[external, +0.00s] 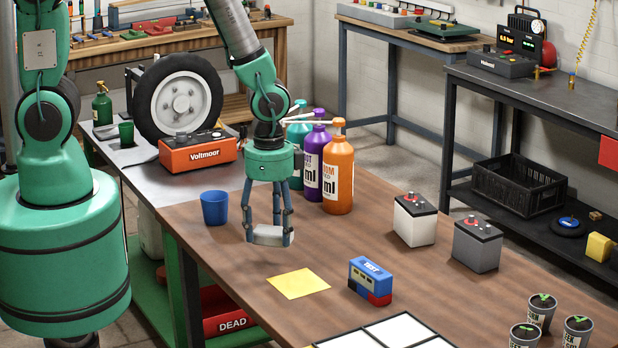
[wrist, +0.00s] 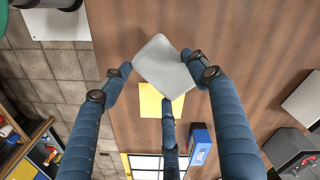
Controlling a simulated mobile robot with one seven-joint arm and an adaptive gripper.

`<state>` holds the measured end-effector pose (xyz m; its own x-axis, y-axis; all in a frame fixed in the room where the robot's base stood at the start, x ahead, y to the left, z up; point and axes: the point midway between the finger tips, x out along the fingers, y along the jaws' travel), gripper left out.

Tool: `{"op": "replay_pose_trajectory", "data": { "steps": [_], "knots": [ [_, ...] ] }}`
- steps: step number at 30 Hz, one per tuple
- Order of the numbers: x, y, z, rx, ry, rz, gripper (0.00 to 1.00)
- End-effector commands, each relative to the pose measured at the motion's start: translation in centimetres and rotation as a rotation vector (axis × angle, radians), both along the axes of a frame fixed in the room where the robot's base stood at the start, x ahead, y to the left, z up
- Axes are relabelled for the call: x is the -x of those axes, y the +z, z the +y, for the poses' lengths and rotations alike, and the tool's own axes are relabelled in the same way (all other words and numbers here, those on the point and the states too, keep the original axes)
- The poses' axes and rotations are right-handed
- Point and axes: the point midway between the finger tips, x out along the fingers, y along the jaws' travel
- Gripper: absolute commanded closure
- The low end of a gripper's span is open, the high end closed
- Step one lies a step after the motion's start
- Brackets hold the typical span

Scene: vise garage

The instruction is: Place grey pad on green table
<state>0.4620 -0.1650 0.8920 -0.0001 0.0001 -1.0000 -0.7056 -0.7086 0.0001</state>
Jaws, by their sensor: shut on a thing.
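My gripper (external: 268,234) is shut on the grey pad (external: 266,237) and holds it above the brown tabletop. The pad is a light grey, rounded slab; it also shows in the wrist view (wrist: 162,66) between the blue fingers. No table with a green top shows. The workbench under my gripper has a brown top (external: 330,250), with green legs (external: 183,290) and a green lower shelf. A yellow square (external: 298,283) lies flat on the brown top, just in front of the pad; in the wrist view the pad partly covers it.
A blue cup (external: 214,208) stands left of my gripper. Orange, purple and teal bottles (external: 337,180) stand behind it. A blue-red tester (external: 371,280) and two batteries (external: 415,220) stand to the right. A white-panelled grid (external: 395,333) lies at the front edge.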

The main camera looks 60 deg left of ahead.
Motion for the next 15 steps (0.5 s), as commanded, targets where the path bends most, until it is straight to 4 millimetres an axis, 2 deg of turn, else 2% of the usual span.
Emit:
{"op": "replay_pose_trajectory", "data": {
  "steps": [5, 8, 15],
  "knots": [
    [-1.0, 0.6, 0.4, 0.001, 0.033, -0.002, 0.66],
    [-2.4, 1.5, 0.9, 0.001, 0.078, -0.003, 0.66],
    [-7.7, 5.3, 3.9, 0.002, 0.273, -0.005, 0.66]
  ]
}}
